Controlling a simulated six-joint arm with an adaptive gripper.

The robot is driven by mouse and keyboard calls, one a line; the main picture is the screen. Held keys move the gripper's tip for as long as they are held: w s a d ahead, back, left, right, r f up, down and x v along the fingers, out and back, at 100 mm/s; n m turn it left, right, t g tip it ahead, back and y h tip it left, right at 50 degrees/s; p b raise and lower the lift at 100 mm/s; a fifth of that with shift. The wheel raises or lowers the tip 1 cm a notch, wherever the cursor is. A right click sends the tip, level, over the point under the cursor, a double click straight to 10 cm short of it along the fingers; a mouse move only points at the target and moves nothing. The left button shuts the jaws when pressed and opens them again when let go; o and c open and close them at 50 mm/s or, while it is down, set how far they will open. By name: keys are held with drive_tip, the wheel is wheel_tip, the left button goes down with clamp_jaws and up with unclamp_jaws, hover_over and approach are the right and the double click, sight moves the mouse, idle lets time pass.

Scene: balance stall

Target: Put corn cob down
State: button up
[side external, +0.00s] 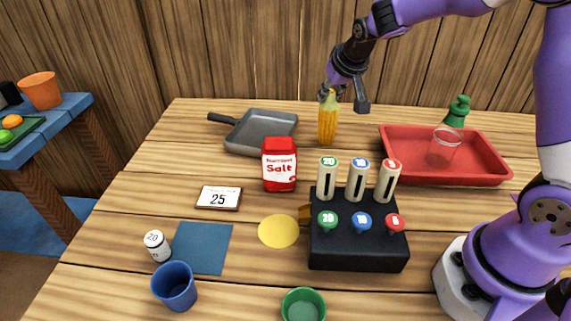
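The yellow corn cob (328,121) is upright, green end up, between the grey pan and the red tray. Its lower end appears to meet the table top; contact is hard to confirm. My gripper (344,101) is above and slightly right of it, pointing down. Its fingers are spread, with wall and table visible between them. The left finger is at the cob's green top, and I cannot tell if they touch. The right finger is clear of the cob.
A grey pan (262,132), salt packet (280,166) and black block (358,252) with numbered pegs surround the cob. A red tray (445,178) holds a clear cup (444,148); a green piece (457,112) is at its back edge. Front left holds a blue cup (174,287).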

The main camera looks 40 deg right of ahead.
drive_tip(key=shift+o, duration=0.7)
drive_tip(key=shift+r, duration=0.1)
drive_tip(key=shift+s+a+r, duration=0.1)
drive_tip(key=shift+s+r, duration=0.05)
drive_tip(key=shift+r, duration=0.2)
drive_tip(key=v, duration=1.1)
drive_tip(key=s+a+f+n, duration=0.1)
drive_tip(key=s+a, duration=0.1)
drive_tip(key=s, duration=0.3)
drive_tip(key=s+a+f+n+y, duration=0.1)
drive_tip(key=s+a+n, duration=0.1)
drive_tip(key=s, duration=0.4)
drive_tip(key=s+a+f+n+y, duration=0.1)
drive_tip(key=s+a, duration=0.2)
drive_tip(key=s, duration=0.2)
drive_tip(key=shift+s+a+f+g, duration=0.15)
drive_tip(key=shift+a+f+g, duration=0.1)
drive_tip(key=shift+f+g, duration=0.1)
